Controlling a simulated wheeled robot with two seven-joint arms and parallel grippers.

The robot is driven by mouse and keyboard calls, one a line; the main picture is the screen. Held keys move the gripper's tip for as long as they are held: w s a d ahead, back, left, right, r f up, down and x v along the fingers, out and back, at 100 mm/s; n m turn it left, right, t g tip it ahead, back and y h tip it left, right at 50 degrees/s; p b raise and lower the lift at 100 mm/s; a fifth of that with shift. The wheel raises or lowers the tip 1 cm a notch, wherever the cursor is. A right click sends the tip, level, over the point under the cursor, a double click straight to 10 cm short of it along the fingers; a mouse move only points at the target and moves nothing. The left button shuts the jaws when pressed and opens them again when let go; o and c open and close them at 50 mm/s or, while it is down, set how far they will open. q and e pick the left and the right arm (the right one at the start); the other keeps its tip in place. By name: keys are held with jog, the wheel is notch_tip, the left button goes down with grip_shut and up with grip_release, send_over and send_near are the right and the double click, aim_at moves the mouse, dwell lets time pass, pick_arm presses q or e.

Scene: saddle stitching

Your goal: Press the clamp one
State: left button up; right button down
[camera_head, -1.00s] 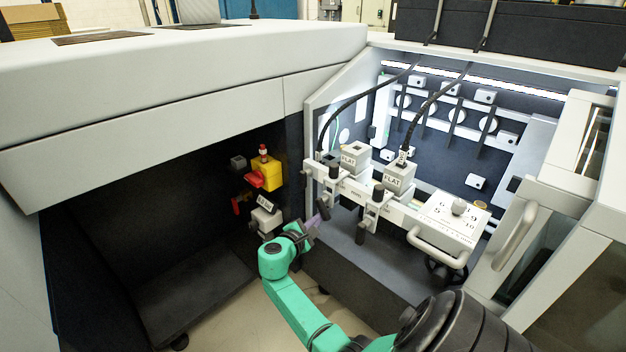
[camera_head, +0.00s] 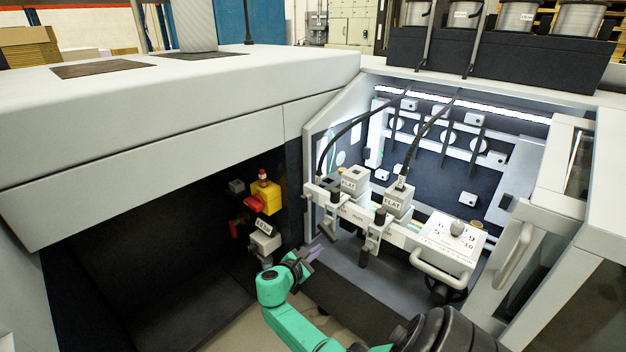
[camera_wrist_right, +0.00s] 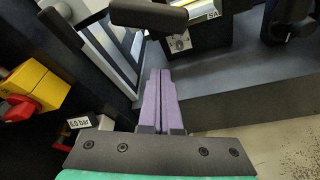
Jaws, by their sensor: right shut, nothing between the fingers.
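Two grey stitching heads marked FLAT, a left one (camera_head: 354,180) and a right one (camera_head: 397,200), sit on a light rail in the lit bay. Dark clamp levers hang at the rail, a left one (camera_head: 328,226) and a right one (camera_head: 370,242); I cannot tell which is clamp one. My right gripper (camera_head: 314,252), on a green arm, is below and left of the left lever, apart from it. In the right wrist view its purple fingers (camera_wrist_right: 161,98) are together and empty. A dark rounded bar (camera_wrist_right: 148,15) lies beyond their tips. My left gripper is out of view.
A yellow and red valve (camera_head: 265,198) and a gauge block marked with a pressure (camera_head: 264,240) are left of the gripper. A dial box (camera_head: 452,240) with a handle stands right. The white housing (camera_head: 170,120) overhangs the dark recess on the left.

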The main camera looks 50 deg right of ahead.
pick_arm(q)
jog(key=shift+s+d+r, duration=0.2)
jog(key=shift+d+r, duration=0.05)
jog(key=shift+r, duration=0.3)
pick_arm(e)
jog(key=v, duration=0.9)
jog(key=shift+s+r, duration=0.2)
jog(key=shift+s, duration=0.05)
